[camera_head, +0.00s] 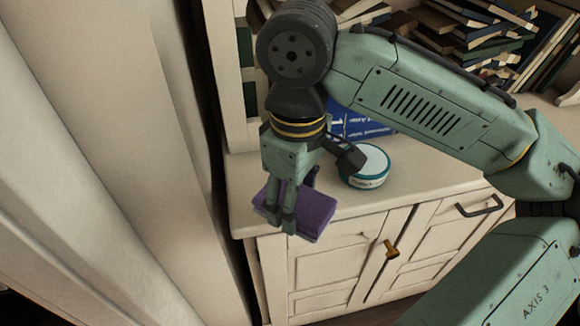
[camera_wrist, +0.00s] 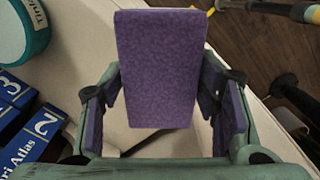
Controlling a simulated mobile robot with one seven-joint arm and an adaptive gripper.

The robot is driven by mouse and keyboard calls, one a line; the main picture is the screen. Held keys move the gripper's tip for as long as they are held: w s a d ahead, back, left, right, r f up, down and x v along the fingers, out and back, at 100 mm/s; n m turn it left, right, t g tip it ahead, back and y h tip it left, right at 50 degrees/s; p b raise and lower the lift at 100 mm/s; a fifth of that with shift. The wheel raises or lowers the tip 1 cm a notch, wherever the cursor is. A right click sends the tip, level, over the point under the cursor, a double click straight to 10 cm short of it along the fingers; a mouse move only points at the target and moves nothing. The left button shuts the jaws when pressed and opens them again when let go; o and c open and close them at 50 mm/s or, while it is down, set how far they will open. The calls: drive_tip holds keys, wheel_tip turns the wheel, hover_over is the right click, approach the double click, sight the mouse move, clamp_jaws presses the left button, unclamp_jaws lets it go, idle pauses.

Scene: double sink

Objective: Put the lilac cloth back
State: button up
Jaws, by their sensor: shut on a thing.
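The lilac cloth (camera_head: 312,212) is a flat, purple, folded block. My gripper (camera_head: 290,215) is shut on it, with the fingers pointing down, at the front left corner of the pale cabinet top (camera_head: 420,175). In the wrist view the cloth (camera_wrist: 160,70) fills the middle, between the two fingers of my gripper (camera_wrist: 163,95). I cannot tell whether the cloth touches the cabinet top. The fingers hide part of it in the head view.
A round teal-and-white tin (camera_head: 366,166) stands right of my gripper. Blue atlas volumes (camera_head: 372,122) stand behind it, with piled books (camera_head: 480,35) at the back right. A pale curtain or panel (camera_head: 110,150) is at the left. Wooden floor (camera_wrist: 255,50) shows beyond the edge.

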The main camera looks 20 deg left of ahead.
drive_tip(key=w+a, duration=0.1)
drive_tip(key=w, duration=0.2)
drive_tip(key=w+a+p, duration=0.1)
drive_tip(key=w+a, duration=0.1)
drive_tip(key=w, duration=0.1)
drive_tip(key=w+a+f, duration=0.1)
drive_tip(key=w, duration=0.2)
drive_tip(key=shift+a, duration=0.25)
drive_tip(key=shift+f+p, duration=0.3)
drive_tip(key=shift+f, duration=1.45)
drive_tip(key=o, duration=1)
drive_tip(key=shift+c, duration=0.2)
drive_tip(key=shift+o, duration=0.6)
drive_tip(key=shift+r, duration=0.1)
drive_tip(key=shift+r, duration=0.35)
wheel_tip(320, 180, up, 11)
